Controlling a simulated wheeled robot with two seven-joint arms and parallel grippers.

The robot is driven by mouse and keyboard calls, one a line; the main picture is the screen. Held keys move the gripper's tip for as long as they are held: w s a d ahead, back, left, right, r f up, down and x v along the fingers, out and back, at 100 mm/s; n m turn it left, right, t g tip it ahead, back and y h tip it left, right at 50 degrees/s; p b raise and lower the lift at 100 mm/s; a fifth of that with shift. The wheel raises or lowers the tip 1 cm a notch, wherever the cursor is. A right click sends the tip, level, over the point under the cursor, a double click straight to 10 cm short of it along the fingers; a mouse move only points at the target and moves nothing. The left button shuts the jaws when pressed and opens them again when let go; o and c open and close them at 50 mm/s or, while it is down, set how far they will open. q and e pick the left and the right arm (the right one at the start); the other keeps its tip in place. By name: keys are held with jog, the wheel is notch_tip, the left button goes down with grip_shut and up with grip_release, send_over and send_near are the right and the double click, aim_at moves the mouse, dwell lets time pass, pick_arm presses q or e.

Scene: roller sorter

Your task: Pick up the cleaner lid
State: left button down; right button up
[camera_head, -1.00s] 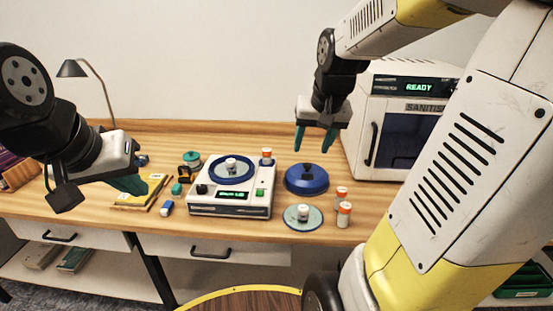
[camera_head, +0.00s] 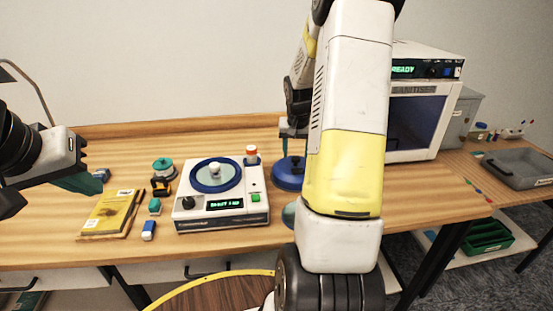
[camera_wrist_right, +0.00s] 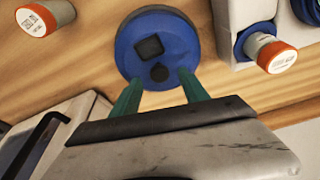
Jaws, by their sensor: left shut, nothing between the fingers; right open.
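The cleaner lid appears to be the round blue lid (camera_head: 286,181) with a dark knob, lying on the table right of the white machine; my right arm partly covers it in the head view. In the right wrist view the lid (camera_wrist_right: 133,55) shows its top, with a square black knob and a dark round spot. My right gripper (camera_wrist_right: 161,90) is open and empty, its teal fingers over the lid's near edge, spread either side of the dark spot. Contact cannot be told. My left gripper (camera_head: 92,184) is shut and empty above the table's left part.
The white machine (camera_head: 221,215) with a blue ring and display stands left of the lid. An orange-capped vial (camera_head: 251,155) stands at its back corner. The sanitiser (camera_head: 425,110) stands behind right, close to my right arm. A yellow book (camera_head: 108,212) lies at left.

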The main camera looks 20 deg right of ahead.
aim_at(295, 167)
jog(key=shift+x, duration=1.2)
grip_shut()
dwell(0.5)
